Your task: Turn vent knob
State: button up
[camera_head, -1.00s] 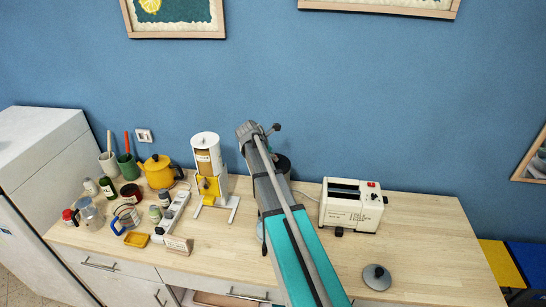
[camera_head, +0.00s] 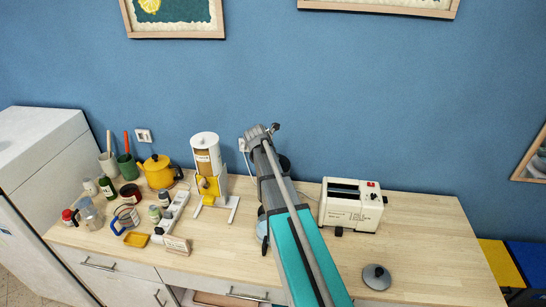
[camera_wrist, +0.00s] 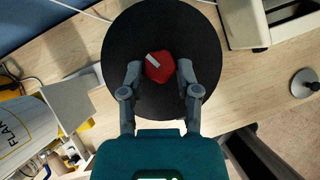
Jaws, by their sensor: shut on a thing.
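The red knob (camera_wrist: 160,66) shows in the wrist view, with a pale bar mark on its top at the left. It sits at the middle of a round black lid-like disc (camera_wrist: 160,20). My gripper (camera_wrist: 161,77) is shut on the knob, one finger at its left and one at its right. In the head view, my arm hides the knob and gripper; only a dark edge of the disc (camera_head: 285,166) shows beside the arm.
A cream toaster (camera_head: 351,206) stands right of my arm, with a grey lid (camera_head: 377,277) in front. A white and yellow dispenser (camera_head: 207,165) stands left, near a yellow kettle (camera_head: 159,172) and several small containers. The right of the wooden counter (camera_head: 440,250) is clear.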

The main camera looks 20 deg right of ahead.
jog(key=shift+n+t+y, duration=0.3)
jog(key=shift+n+t, duration=0.1)
jog(key=shift+n, duration=0.4)
jog(key=shift+s, duration=0.1)
jog(key=shift+s+d+n+t+y, duration=0.1)
jog(key=shift+n+t+y, duration=0.25)
jog(key=shift+n, duration=0.5)
jog(key=shift+d+n+t+y, duration=0.1)
jog(key=shift+n+t+y, duration=0.25)
jog(key=shift+n, duration=0.5)
jog(key=o, duration=0.8)
jog(key=shift+c, duration=0.2)
jog(key=shift+r, duration=0.1)
